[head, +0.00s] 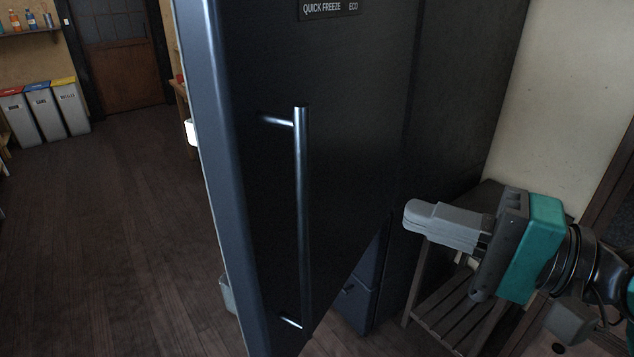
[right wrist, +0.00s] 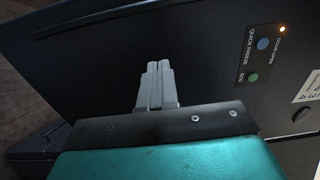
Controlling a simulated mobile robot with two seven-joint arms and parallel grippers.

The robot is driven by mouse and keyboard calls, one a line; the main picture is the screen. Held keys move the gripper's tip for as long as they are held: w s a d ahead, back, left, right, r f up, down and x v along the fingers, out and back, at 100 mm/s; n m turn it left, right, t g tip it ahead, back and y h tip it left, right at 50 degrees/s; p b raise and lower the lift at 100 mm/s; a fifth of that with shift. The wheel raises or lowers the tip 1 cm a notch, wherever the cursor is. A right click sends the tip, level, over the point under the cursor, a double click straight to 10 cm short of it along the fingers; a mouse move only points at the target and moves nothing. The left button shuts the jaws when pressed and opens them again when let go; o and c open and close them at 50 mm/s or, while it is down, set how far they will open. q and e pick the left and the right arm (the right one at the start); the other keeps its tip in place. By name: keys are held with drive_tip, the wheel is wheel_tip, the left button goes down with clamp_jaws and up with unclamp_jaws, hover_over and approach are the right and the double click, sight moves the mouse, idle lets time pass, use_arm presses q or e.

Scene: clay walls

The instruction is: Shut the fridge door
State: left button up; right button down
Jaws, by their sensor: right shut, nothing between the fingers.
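The dark fridge door (head: 350,100) stands open and fills the middle of the head view, its outer face with a long silver bar handle (head: 303,210) toward me. The fridge body (head: 455,100) is behind it to the right. My right gripper (head: 410,213) is shut and empty, to the right of the handle and pointing left toward the door. In the right wrist view the shut fingers (right wrist: 158,68) are in front of the dark door panel (right wrist: 195,40); contact cannot be told. The left gripper is not in view.
A slatted wooden stand (head: 450,305) is beside the fridge, below my right arm. Several bins (head: 45,112) line the far left wall near a wooden door (head: 125,75). The wood floor (head: 110,230) at left is clear.

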sight(318, 184)
drive_tip(key=p+x, duration=0.1)
drive_tip(key=x, duration=1.2)
drive_tip(key=shift+w+p, duration=0.1)
drive_tip(key=shift+p, duration=0.2)
drive_tip(key=shift+w+a, duration=0.1)
drive_tip(key=shift+a, duration=0.05)
